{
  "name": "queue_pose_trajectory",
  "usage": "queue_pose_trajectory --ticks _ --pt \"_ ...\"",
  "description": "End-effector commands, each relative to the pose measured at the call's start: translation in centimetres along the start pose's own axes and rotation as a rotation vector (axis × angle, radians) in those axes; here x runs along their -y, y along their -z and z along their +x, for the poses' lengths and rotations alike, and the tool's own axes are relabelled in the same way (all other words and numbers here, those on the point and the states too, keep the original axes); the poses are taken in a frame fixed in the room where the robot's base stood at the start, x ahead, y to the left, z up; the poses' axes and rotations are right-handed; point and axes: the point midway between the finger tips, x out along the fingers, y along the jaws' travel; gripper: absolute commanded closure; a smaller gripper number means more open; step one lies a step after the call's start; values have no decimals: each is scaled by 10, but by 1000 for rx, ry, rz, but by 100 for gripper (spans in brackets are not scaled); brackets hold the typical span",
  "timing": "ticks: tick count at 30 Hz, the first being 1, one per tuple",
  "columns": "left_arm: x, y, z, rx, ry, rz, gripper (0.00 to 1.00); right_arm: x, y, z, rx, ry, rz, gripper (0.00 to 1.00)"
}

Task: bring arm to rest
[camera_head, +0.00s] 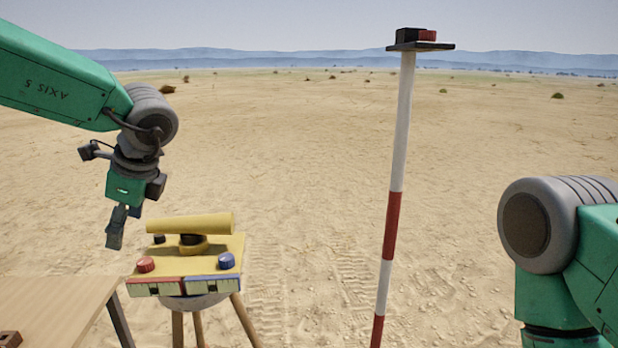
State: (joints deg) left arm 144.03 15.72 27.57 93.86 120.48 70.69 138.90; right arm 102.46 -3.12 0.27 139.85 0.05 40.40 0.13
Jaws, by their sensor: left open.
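My left arm comes in from the upper left, and its gripper (122,226) hangs pointing down. It is open, with nothing visible between its fingers. It is to the left of a yellow stand (205,262) and above the wooden table. My right arm (560,250) shows only as green and grey links at the right edge. Its gripper is out of the picture.
The yellow stand carries a yellow cylinder (190,223), a red knob (146,264) and a blue knob (226,260). A wooden table (60,300) fills the lower left. A red and white pole (398,160) stands right of centre. Open sand lies between.

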Motion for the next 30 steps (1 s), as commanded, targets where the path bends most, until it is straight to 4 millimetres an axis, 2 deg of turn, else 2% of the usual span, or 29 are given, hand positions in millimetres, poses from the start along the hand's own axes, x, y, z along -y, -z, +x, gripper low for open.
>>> queue_pose_trajectory --ticks 8,14,17,20,23,24,26,28,29,30 --pt "-4 1 57 139 27 382 40 0 1 0 -2 0 0 60" --pt "-17 3 104 267 39 810 40 0 1 0 -2 0 0 60" --pt "-26 9 133 333 35 1090 40 0 0 0 -1 0 0 60" --pt "-42 21 169 401 22 1461 40 0 0 0 -1 0 0 60" --pt "-73 42 213 462 4 1980 40 0 0 0 -1 0 0 60" --pt "-91 52 231 479 2 2213 40 0 0 0 -1 0 0 60" --pt "-122 69 255 494 13 2569 40 0 0 0 -1 0 0 60" --pt "-167 89 278 497 58 2979 40 0 0 0 -1 0 0 60" --pt "-186 96 286 -483 -84 -3061 40 0 1 0 -1 0 0 60" --pt "-213 105 294 -421 -120 -2865 40 0 1 0 -1 0 0 60"
